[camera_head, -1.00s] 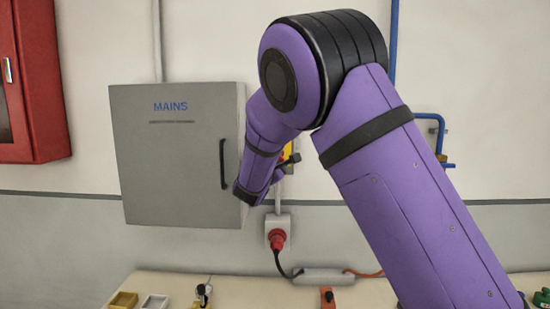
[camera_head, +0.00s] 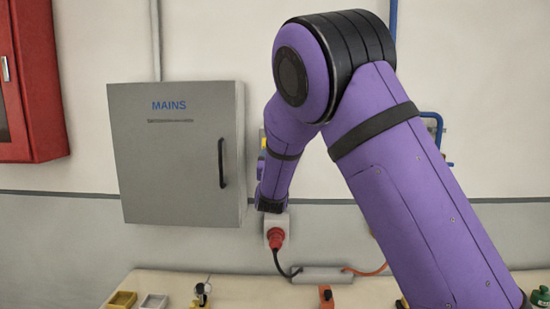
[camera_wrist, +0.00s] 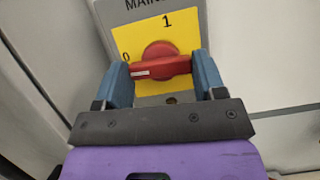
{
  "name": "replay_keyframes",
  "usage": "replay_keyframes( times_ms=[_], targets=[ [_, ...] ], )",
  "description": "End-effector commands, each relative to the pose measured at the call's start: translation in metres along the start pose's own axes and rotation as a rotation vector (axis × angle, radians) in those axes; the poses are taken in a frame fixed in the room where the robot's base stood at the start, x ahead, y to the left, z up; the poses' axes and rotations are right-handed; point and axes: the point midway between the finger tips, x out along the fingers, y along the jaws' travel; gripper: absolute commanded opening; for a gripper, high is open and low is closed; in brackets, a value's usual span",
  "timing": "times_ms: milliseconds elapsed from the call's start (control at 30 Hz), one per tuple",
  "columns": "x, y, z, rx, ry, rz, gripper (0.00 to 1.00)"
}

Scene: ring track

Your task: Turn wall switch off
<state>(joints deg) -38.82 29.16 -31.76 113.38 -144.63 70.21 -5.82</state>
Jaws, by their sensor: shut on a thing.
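In the wrist view, the wall switch is a red rotary handle (camera_wrist: 163,66) on a yellow plate (camera_wrist: 135,38) marked 0 and 1. The handle lies about level in this view, its white-marked end to the left, near the 0. My gripper (camera_wrist: 164,72) has its blue fingers at the two ends of the red handle and is shut on it. In the head view, my arm hides the fingers and nearly all of the switch; a bit of its yellow plate (camera_head: 263,142) shows beside the wrist.
A grey MAINS cabinet (camera_head: 170,175) with a black handle stands close left of my wrist. A red cabinet (camera_head: 35,80) is farther left. Below are a red plug (camera_head: 276,238) in a socket and a bench (camera_head: 240,290) with small items. Blue pipes (camera_head: 432,120) run at right.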

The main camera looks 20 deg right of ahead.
Motion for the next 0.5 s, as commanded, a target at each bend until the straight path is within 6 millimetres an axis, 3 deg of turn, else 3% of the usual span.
replay_keyframes(
  times_ms=[500],
  targets=[
    [-0.001,-0.0002,-0.0014,-0.078,0.004,0.033,0.4]
  ],
)
